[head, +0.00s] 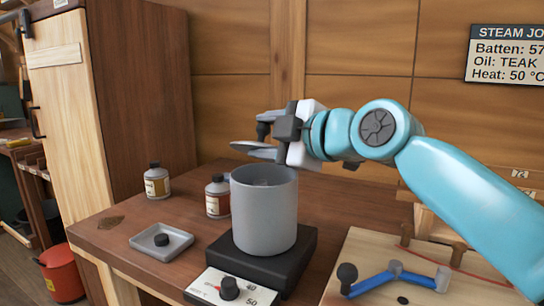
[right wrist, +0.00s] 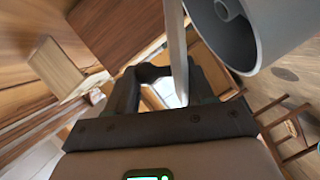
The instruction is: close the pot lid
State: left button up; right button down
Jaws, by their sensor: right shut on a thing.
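The grey pot (head: 264,218) stands upright on a black hot plate (head: 283,268). Its mouth is open to view, and something indistinct shows inside. The pot also shows at the upper right of the right wrist view (right wrist: 270,38). The grey pot lid (head: 250,147) is a thin disc above the pot's back rim, apart from the mouth. My right gripper (head: 268,134) is shut on it. In the right wrist view the lid (right wrist: 176,45) is a pale edge-on strip at the fingers. My left gripper is not in view.
Two labelled bottles (head: 157,182) (head: 217,197) stand behind and left of the pot. A grey tray (head: 178,252) with a black knob-like piece lies left. A control dial (head: 229,288) is in front. A blue tool (head: 395,276) lies on a pale board at right.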

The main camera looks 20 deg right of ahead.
jog(key=b, duration=0.1)
jog(key=f+n+b, duration=0.1)
jog(key=f+t+b, duration=0.1)
jog(key=shift+s+a+f+n, duration=0.15)
jog(key=shift+s+a+n, duration=0.25)
jog(key=shift+s+a+f+n+t+b, duration=0.2)
jog(key=shift+f+n+t+b, duration=0.45)
jog(key=shift+b, duration=0.85)
jog(key=shift+r+g, duration=0.2)
jog(key=shift+g, duration=0.05)
jog(key=c, duration=0.5)
grip_release()
jog(key=shift+w, duration=0.1)
jog(key=shift+f, duration=0.15)
jog(key=shift+a+f, duration=0.1)
jog(key=shift+f, duration=0.05)
